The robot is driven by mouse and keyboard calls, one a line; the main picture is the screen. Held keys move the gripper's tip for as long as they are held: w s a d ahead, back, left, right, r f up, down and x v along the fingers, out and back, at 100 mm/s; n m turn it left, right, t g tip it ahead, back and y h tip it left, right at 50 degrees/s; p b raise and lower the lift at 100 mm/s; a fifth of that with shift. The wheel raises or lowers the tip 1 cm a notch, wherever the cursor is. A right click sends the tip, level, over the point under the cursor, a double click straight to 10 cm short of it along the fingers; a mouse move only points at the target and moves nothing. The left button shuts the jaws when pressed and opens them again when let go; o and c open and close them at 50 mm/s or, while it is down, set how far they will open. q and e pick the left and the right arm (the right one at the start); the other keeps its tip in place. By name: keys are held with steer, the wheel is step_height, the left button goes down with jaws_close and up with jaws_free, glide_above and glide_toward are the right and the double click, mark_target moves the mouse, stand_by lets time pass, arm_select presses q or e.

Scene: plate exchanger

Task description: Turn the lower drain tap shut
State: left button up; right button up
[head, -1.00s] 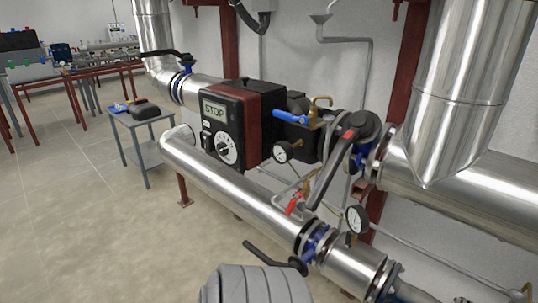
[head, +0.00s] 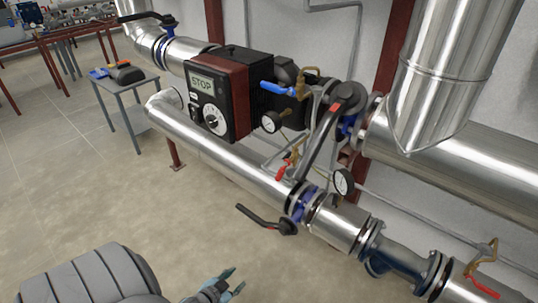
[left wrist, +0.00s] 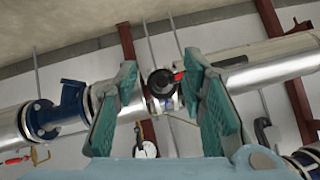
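Two brass taps with red handles are low in the head view: one (head: 484,285) by the lower pipe at the bottom right, and a smaller one (head: 284,170) below the control box. I cannot tell for sure which is the lower drain tap. The bottom-right one appears to show in the left wrist view (left wrist: 16,160), at the far left. My left gripper (head: 236,280) is at the bottom of the head view, left of both taps and touching neither. In the left wrist view its teal fingers (left wrist: 164,90) are spread and empty. My right gripper is out of view.
The lower steel pipe (head: 235,150) runs diagonally, with a black lever valve (head: 265,220) jutting toward me. A long black lever (head: 318,145) and a gauge (head: 343,182) stand behind it. A control box (head: 222,95) reads STOP.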

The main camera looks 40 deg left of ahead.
arm_select(q)
steer(key=w+a+r+t+p, duration=0.1)
steer(key=w+r+t, duration=0.15)
steer(key=r, duration=0.35)
steer(key=w+a+r+t+p, duration=0.1)
steer(key=w+r, duration=0.3)
steer(key=r, duration=0.3)
steer(key=m+t+h+p, duration=0.2)
steer(key=t, duration=0.3)
glide_toward(279, 175)
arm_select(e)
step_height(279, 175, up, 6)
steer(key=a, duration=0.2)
arm_select(q)
steer(key=shift+g, duration=0.25)
steer(key=w+b, duration=0.2)
steer(key=b, duration=0.1)
steer(key=w+b, duration=0.3)
steer(key=b, duration=0.1)
steer(key=w+b, duration=0.2)
steer(key=b, duration=0.1)
steer(key=shift+w+f+b, duration=0.3)
steer(key=shift+b, duration=0.1)
steer(key=shift+w+a+r, duration=0.1)
steer(key=shift+w+r, duration=0.5)
steer(key=shift+w, duration=1)
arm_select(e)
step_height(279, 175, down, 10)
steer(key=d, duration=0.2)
